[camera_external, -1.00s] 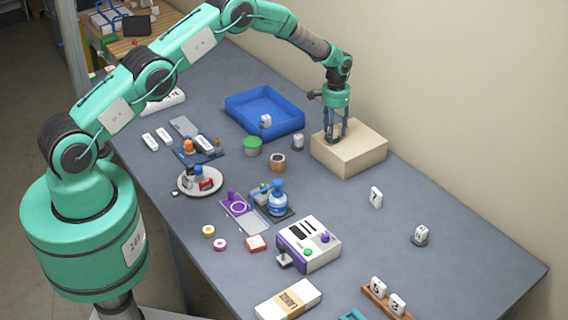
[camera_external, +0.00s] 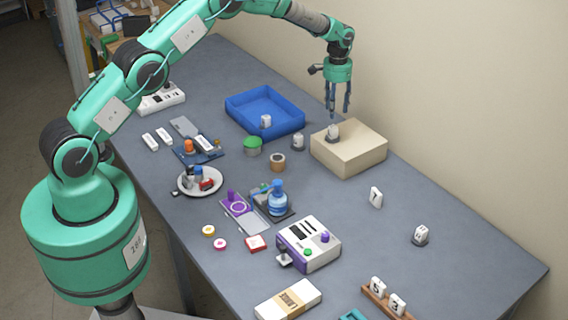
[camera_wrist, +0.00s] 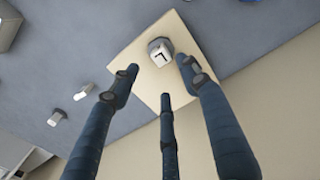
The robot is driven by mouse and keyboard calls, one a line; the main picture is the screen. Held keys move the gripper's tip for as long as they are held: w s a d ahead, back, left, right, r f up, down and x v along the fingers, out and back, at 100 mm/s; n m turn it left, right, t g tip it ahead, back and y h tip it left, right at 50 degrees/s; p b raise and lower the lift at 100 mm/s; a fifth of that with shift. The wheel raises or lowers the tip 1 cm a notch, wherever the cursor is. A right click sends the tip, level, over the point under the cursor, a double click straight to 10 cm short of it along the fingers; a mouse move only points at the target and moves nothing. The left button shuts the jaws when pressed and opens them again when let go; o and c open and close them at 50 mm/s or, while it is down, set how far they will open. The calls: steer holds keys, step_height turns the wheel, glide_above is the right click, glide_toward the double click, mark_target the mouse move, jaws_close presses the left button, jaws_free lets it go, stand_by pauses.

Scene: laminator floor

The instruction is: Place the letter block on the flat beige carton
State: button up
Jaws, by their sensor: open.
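A small white letter block (camera_external: 332,131) rests on top of the flat beige carton (camera_external: 350,160), toward its far left part. In the wrist view the block (camera_wrist: 160,52) shows a dark mark like an L on its face and a grey base, standing on the carton (camera_wrist: 128,56). My gripper (camera_external: 339,112) is above the block and apart from it, pointing down. Its dark blue fingers (camera_wrist: 160,80) are spread and empty in the wrist view.
A blue tray (camera_external: 236,107) with a white block inside stands left of the carton. Other white blocks stand nearby (camera_external: 298,141) and to the right (camera_external: 376,196), (camera_external: 420,234). A cork-coloured cup (camera_external: 278,161) and green-topped pot (camera_external: 252,146) stand before the carton. The wall is behind.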

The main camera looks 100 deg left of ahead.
steer(key=shift+r, duration=1.05)
steer(key=shift+d+r, duration=0.1)
